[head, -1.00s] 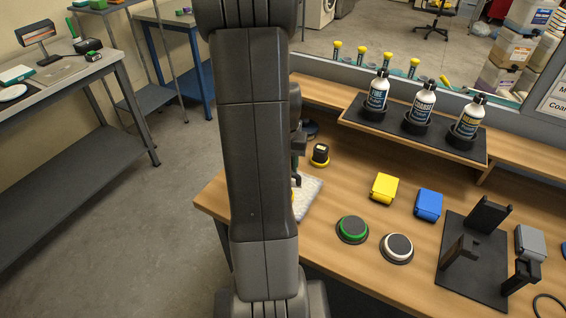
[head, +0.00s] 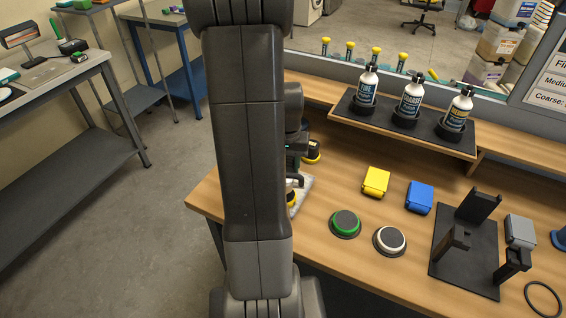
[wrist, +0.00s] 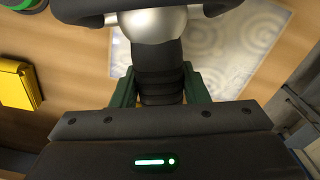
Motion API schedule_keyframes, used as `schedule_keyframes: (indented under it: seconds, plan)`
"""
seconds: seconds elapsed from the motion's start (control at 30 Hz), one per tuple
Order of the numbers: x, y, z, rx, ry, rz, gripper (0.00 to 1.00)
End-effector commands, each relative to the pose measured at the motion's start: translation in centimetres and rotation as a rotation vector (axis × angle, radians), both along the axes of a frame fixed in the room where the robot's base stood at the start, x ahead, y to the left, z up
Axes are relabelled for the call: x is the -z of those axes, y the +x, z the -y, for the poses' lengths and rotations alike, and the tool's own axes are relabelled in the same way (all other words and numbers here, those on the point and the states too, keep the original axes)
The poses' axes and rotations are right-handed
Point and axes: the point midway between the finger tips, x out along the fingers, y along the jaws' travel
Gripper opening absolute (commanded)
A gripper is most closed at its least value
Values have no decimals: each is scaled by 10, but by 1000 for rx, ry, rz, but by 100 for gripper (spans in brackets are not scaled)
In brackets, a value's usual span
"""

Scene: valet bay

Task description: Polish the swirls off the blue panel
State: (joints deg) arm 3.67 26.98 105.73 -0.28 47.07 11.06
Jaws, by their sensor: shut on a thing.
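My gripper (wrist: 160,88) is shut on the black ribbed neck of a tool, with a green finger on each side. I take it for a polisher (wrist: 158,22); its silvery rounded body shows at the top of the wrist view. A panel (wrist: 240,45) with circular swirl marks lies on the bench beyond the tool. It looks pale grey, not clearly blue. In the head view my arm hides most of the panel (head: 305,186) and the tool. A bit of yellow shows low by the panel; whether the tool touches the panel I cannot tell.
On the bench stand a yellow block (head: 376,181), a blue block (head: 419,197), a green-ringed pad (head: 345,223), a white-ringed pad (head: 389,240) and a black stand (head: 465,255). Three bottles (head: 411,95) sit on the raised shelf. A yellow-and-black item (head: 313,151) is close behind my gripper.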

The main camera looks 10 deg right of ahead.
Motion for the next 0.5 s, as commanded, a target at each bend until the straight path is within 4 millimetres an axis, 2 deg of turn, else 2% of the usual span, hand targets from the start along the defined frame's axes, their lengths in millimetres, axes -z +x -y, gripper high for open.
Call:
schedule_keyframes:
  seconds: [0.5]
  plan:
    - [-1,-7,11,0,-1,3,0]
